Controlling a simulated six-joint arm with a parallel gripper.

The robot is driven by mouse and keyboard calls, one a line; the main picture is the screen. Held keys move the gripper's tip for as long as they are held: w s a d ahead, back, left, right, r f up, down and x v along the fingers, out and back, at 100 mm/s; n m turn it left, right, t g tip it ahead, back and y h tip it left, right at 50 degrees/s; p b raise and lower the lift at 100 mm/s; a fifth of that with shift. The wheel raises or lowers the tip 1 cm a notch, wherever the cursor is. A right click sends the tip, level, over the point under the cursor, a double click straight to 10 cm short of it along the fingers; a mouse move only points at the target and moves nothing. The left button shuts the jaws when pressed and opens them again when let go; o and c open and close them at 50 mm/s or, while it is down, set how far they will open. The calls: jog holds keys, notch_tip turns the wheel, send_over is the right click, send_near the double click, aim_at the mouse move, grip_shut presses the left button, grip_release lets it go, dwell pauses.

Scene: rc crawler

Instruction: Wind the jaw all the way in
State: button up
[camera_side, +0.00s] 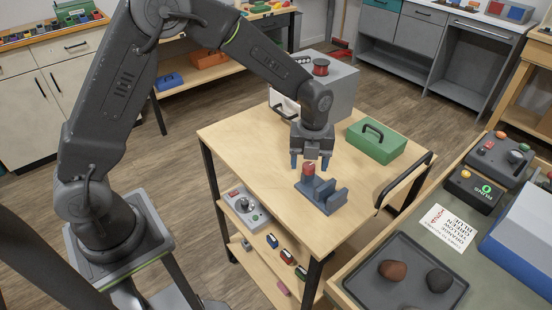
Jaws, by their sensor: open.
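A small blue-grey vise (321,194) stands on the wooden cart top (240,140), with upright jaw blocks and a gap between them. A red knob-like part (308,170) sits at its left end. My gripper (310,164) points straight down over that end. Its two blue fingers are apart, one on each side of the red part as seen from here. I cannot tell whether the fingers touch it. How far the moving jaw is from the fixed one is too small to judge well.
A green box with a black handle (377,141) stands right of the vise. A grey box with a red top part (334,85) stands behind my gripper. The cart has a dark push handle (404,182). A bench with a dark tray (360,262) is at the right. The cart's left top is clear.

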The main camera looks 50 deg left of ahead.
aim_at(309, 166)
jog(key=shift+r, duration=2.8)
jog(key=s+a+r+n+t, duration=0.2)
jog(key=s+r+n, duration=0.4)
jog(key=s+n, duration=0.6)
jog(key=s+a+r+n+t, duration=0.3)
jog(key=s+r+n, duration=0.4)
jog(key=s+n, duration=0.4)
jog(key=n, duration=0.4)
jog(key=shift+s+a+r+t, duration=0.15)
jog(key=shift+s+r+t, duration=0.1)
jog(key=shift+s+t, duration=0.1)
